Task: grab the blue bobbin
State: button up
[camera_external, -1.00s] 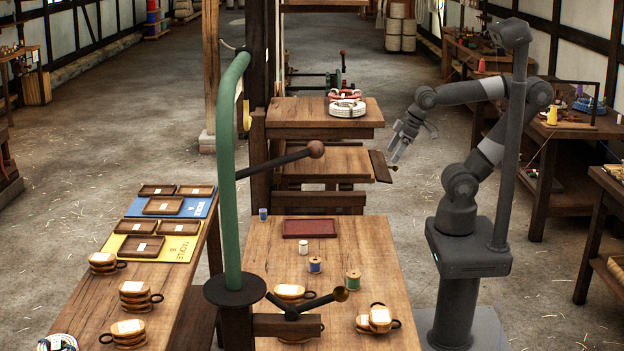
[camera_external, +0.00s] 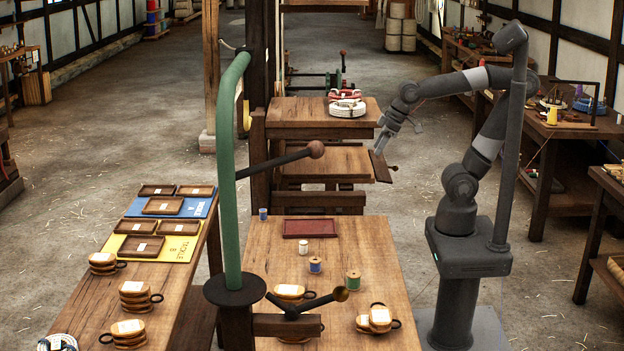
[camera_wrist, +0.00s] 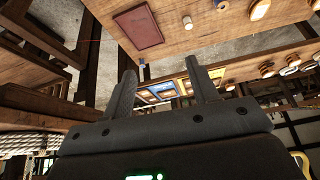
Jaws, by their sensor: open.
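Two bobbins with blue show on the front table in the external view. One (camera_external: 315,265) stands upright near the middle, blue thread between pale ends. A green bobbin (camera_external: 353,281) and a white one (camera_external: 303,247) stand nearby. My gripper (camera_external: 398,140) is open and empty, beyond the table's far right corner, well away from the bobbins. Its two fingers (camera_wrist: 160,70) are spread in the wrist view.
A dark red tray (camera_external: 310,228) lies at the table's far end. Wooden blocks (camera_external: 378,316) sit near the front. A green post (camera_external: 233,170) with a handle stands at the table's left. A bench with rope coils (camera_external: 347,107) stands behind.

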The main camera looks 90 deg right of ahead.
jog(key=w+d+m, duration=0.2)
jog(key=w+d, duration=0.2)
jog(key=w, duration=1)
jog(key=m+g+h, duration=0.2)
jog(key=m+g, duration=0.1)
jog(key=m, duration=0.1)
send_over(264, 210)
jog(key=s+a, duration=0.1)
jog(key=s, duration=0.2)
notch_tip(264, 210, down, 24)
jog(key=shift+y, duration=0.3)
jog(key=x, duration=0.4)
jog(key=shift+w+f, duration=0.15)
jog(key=shift+w, duration=0.25)
jog(key=shift+w+x, duration=0.2)
jog(key=shift+x, duration=3)
jog(key=shift+a, duration=0.1)
jog(key=shift+c, duration=0.4)
jog(key=c, duration=1)
